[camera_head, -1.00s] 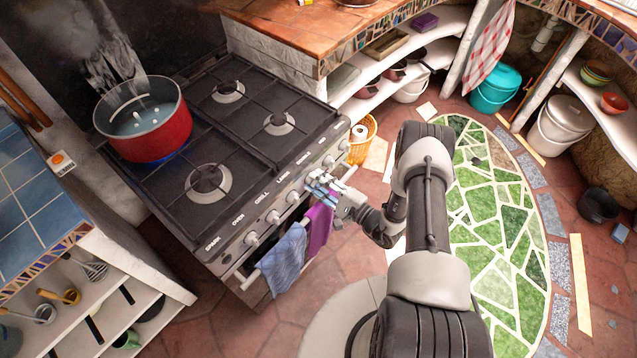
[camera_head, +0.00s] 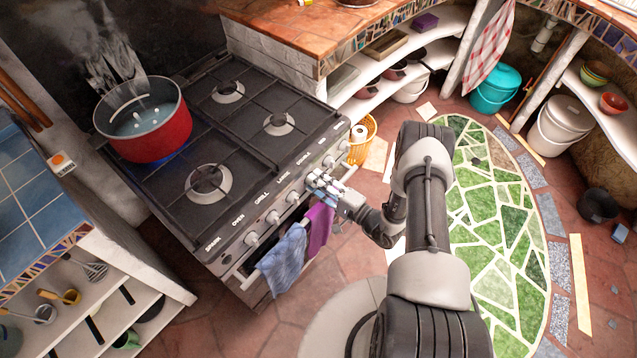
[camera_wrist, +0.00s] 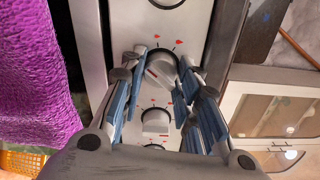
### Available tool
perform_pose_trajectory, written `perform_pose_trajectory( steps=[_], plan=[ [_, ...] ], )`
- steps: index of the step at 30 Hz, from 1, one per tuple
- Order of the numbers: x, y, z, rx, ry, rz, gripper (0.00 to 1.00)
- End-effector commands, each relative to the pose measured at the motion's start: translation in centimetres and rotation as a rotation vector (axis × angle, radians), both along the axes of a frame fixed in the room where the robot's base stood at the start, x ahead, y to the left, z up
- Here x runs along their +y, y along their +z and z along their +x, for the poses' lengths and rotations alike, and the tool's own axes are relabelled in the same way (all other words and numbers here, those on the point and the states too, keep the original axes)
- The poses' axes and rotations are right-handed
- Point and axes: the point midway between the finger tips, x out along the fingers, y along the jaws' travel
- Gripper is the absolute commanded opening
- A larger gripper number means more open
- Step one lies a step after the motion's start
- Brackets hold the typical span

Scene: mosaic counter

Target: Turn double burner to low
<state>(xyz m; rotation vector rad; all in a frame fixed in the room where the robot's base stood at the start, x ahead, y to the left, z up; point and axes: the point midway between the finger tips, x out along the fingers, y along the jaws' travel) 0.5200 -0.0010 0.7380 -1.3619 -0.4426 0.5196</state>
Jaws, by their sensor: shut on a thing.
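The stove's front panel (camera_head: 237,248) carries a row of pale knobs below small labels. My gripper (camera_head: 320,184) is at a knob toward the right half of this row, seemingly the one below the "DOUBLE" label. In the wrist view, the blue-padded fingers of my gripper (camera_wrist: 160,88) are closed around that knob (camera_wrist: 160,68), one set on each side. The knob sits at a slant, with red marks on the panel around it. Another knob (camera_wrist: 155,121) shows below it, between the fingers. In the head view my fingers mostly hide the held knob.
A red pot (camera_head: 152,135) of water stands on the back left burner, with blue flame beneath. A blue towel (camera_head: 283,262) and a purple towel (camera_head: 318,228) hang from the rail below the knobs. A wicker basket (camera_head: 362,140) stands right of the stove.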

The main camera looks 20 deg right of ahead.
Motion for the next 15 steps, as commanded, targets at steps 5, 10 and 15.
perform_pose_trajectory(
  steps=[5,10,15],
  plan=[
    [-0.09,0.07,0.09,-0.003,-0.002,-0.001,0.34],
    [-0.06,0.05,0.05,-0.001,-0.001,0.0,0.45],
    [-0.03,0.02,0.03,-0.001,-0.001,0.0,0.5]
  ],
)
